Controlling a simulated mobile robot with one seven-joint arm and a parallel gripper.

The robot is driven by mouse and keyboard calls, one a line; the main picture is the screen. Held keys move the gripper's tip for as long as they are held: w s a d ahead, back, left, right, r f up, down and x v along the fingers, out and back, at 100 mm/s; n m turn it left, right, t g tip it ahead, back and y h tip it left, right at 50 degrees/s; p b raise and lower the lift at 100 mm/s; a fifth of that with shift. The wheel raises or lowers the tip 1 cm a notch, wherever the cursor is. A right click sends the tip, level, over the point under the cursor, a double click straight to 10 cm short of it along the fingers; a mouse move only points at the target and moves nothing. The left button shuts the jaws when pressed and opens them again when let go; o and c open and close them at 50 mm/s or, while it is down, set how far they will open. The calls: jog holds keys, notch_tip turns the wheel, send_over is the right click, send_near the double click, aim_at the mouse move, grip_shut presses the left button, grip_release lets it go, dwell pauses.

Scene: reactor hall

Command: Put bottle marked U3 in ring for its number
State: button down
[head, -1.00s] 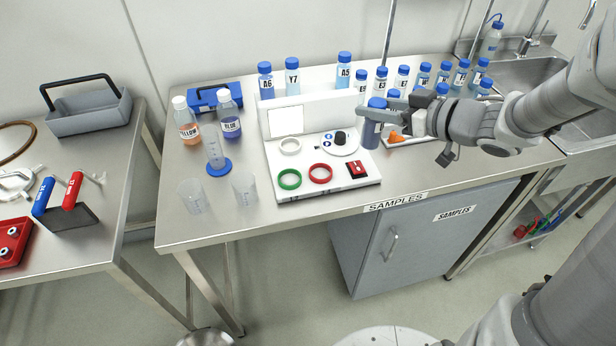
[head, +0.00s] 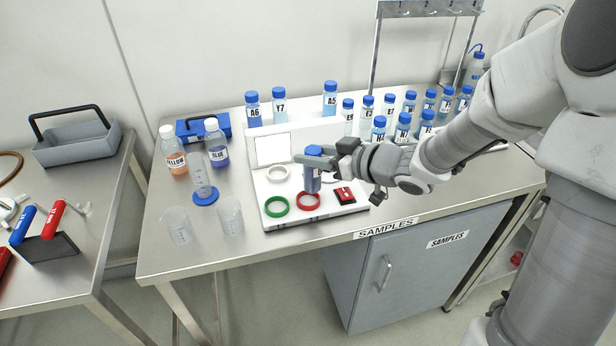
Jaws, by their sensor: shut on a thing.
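My gripper (head: 316,161) is shut on a blue-capped bottle (head: 312,183), held upright over the white station (head: 341,209). Its mark cannot be read from here. Its lower end shows just behind the red ring (head: 308,201); I cannot tell how high it is above the board. A green ring (head: 277,207) lies left of the red one and a white ring (head: 278,174) lies behind them. All three rings look empty. No numbers can be read by the rings.
Bottles A6 (head: 253,110), Y7 (head: 280,105) and A5 (head: 330,100) stand along the back. Several more blue-capped bottles stand to the right, near my arm. A red-and-black block (head: 344,194) sits right of the rings. Clear beakers (head: 230,217) stand at left.

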aim_at(320, 172)
jog(key=shift+w+a+f, duration=0.15)
jog(key=shift+a+f, duration=0.35)
jog(key=shift+f, duration=0.05)
jog(key=shift+f+b, duration=0.8)
jog(key=shift+f, duration=0.95)
jog(key=shift+f, duration=0.2)
jog(key=shift+c, duration=2.2)
grip_release()
jog(key=shift+r, duration=0.15)
jog(key=shift+d+r, duration=0.15)
jog(key=p+v, duration=0.3)
jog(key=v, duration=0.8)
jog(key=shift+s+d, duration=0.2)
jog(key=shift+s, duration=0.15)
